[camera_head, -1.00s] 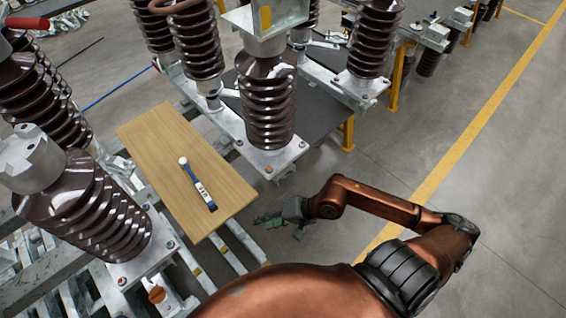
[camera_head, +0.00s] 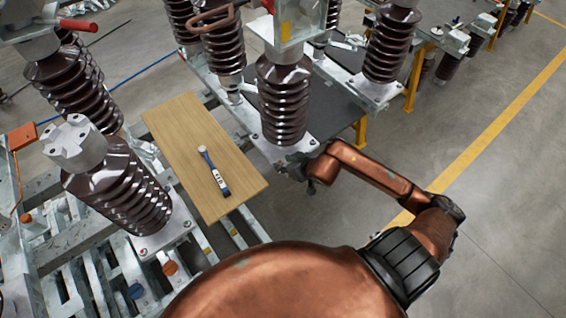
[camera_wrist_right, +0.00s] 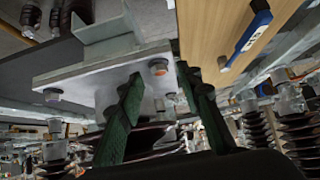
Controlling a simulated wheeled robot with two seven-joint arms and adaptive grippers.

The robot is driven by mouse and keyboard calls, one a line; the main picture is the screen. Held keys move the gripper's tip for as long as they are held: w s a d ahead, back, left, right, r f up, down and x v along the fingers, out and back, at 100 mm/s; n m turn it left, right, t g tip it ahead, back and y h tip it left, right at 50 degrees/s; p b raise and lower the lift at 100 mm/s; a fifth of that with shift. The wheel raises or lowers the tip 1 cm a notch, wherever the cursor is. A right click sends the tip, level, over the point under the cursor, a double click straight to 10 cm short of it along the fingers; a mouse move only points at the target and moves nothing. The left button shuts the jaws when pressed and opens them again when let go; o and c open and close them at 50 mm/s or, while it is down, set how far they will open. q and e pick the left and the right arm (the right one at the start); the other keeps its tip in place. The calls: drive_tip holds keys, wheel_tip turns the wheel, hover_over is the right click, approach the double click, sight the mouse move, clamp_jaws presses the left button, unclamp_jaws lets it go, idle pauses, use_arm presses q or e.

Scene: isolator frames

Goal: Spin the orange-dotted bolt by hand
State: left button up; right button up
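The orange-dotted bolt (camera_wrist_right: 158,68) sits near the corner of a pale metal plate (camera_wrist_right: 80,80) in the right wrist view. The same plate (camera_head: 268,150) carries a brown ribbed insulator (camera_head: 284,100) in the head view. My right gripper (camera_head: 297,165) is at this plate's near corner. In the right wrist view its two green fingers (camera_wrist_right: 160,78) are apart, with the bolt showing between their tips. I cannot tell whether they touch it. In the head view the gripper is small and partly covers the corner. My left gripper is not in view.
A wooden board (camera_head: 175,130) lies left of the plate, with a blue and white tool (camera_head: 213,172) on it. Brown insulators on metal frames stand at the left (camera_head: 120,190) and back (camera_head: 390,45). The floor at the right (camera_head: 500,220) is clear.

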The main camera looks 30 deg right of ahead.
drive_tip(key=shift+w+f, duration=0.3)
drive_tip(key=shift+c, duration=0.3)
clamp_jaws()
